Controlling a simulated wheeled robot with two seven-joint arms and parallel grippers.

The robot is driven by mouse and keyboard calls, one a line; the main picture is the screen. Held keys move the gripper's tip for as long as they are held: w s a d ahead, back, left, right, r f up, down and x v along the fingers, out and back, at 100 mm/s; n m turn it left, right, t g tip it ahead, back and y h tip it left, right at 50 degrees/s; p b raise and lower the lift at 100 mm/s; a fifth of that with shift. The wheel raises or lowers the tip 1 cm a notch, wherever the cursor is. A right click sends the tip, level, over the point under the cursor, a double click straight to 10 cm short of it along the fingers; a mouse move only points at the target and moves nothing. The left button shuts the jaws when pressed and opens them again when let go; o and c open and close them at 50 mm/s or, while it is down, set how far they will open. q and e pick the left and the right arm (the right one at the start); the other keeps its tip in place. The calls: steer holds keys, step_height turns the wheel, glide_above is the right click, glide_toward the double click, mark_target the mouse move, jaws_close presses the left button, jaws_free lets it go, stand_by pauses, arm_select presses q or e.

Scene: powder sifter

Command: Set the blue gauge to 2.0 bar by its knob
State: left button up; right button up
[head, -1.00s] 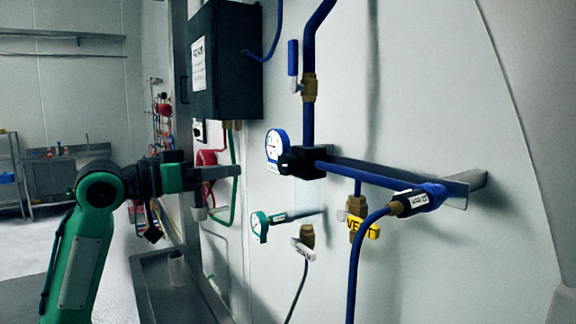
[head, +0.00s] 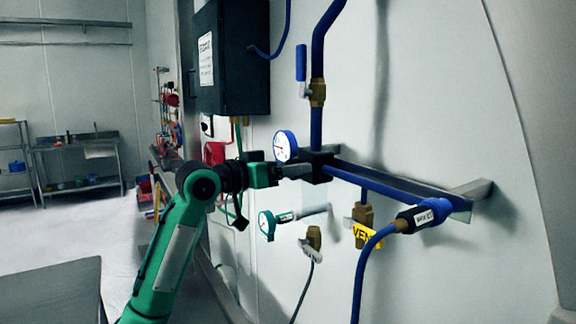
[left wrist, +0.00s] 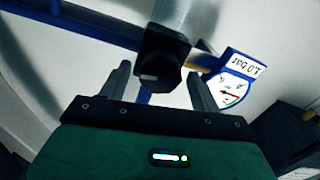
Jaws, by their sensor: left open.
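The blue gauge (head: 286,146) has a round white dial and is mounted on the wall pipework. Its black knob (head: 322,166) sits just to its right on the blue pipe. In the left wrist view the gauge (left wrist: 232,82) is upside down at the right, with a red needle and a label ending in "bar"; its reading is too small to tell. My left gripper (head: 298,171) is open at the knob. In the left wrist view the knob (left wrist: 160,68) lies between the spread fingertips (left wrist: 157,76), with gaps on both sides. My right gripper is not in view.
A green gauge (head: 266,224) hangs below. A yellow VENT tag (head: 367,237) and brass valves are to the right. A metal rail (head: 400,184) runs rightward beside the blue pipe. A dark box (head: 232,60) is above, with hoses behind my arm.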

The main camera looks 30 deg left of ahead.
arm_select(q)
steer(key=c, duration=1)
steer(key=shift+o, duration=0.2)
steer(key=shift+m, duration=0.4)
steer(key=m+p, duration=0.1)
steer(key=m, duration=0.6)
steer(key=m+p, duration=0.1)
steer(key=m, duration=0.6)
steer(key=shift+s+d+f+m+p, duration=0.1)
steer(key=shift+s+d+m+p, duration=0.1)
steer(key=shift+m+p, duration=0.15)
steer(key=shift+m, duration=0.25)
